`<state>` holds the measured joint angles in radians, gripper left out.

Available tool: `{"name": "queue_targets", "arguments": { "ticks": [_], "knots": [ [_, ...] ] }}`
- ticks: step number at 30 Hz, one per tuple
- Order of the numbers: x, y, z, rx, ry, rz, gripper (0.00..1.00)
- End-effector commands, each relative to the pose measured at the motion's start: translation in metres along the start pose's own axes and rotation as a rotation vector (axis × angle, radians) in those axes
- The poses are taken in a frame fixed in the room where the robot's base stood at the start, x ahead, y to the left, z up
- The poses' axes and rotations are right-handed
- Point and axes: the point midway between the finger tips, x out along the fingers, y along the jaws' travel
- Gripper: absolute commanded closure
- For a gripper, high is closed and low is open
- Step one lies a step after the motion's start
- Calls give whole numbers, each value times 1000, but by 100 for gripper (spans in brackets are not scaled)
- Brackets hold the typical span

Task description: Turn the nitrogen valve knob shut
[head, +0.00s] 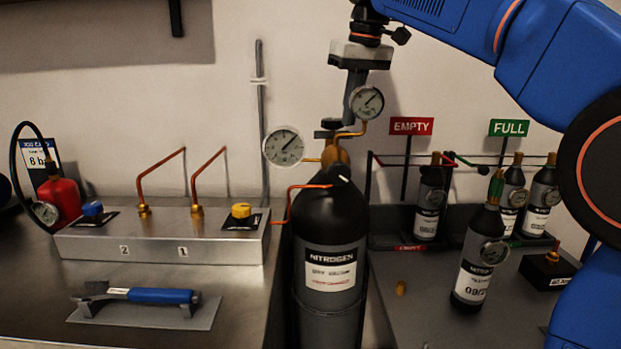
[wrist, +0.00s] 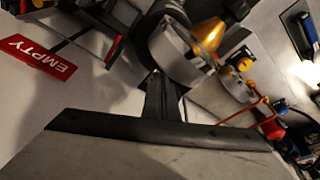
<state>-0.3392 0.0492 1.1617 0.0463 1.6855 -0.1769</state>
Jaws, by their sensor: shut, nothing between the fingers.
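The black nitrogen cylinder (head: 330,225) stands upright at the centre of the head view, with a brass valve body (head: 335,154) on top. A black knob with a white mark (head: 342,173) sits at the front of the valve. A dark flat cap (head: 331,124) sits above it; I cannot tell which of the two is the valve knob. My gripper (head: 355,94) is shut and empty, pointing down above the valve, close to the small gauge (head: 366,102). In the wrist view my fingertips (wrist: 155,78) are together beside a round grey part; contact is unclear.
A larger gauge (head: 283,146) stands left of the valve. A metal manifold box (head: 160,240) with copper pipes is at the left, a blue-handled wrench (head: 150,295) in front. Small bottles (head: 476,260) stand at the right, near EMPTY (head: 411,126) and FULL (head: 509,128) signs.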

Motion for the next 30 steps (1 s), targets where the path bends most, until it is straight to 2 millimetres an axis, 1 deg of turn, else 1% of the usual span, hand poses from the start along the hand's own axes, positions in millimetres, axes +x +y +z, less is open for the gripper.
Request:
{"name": "queue_targets", "arguments": {
  "ticks": [10, 30],
  "knots": [
    [0, -4, 1, -1, 1, 0, 100],
    [-1, -20, 3, -1, 0, 0, 100]
  ]
}}
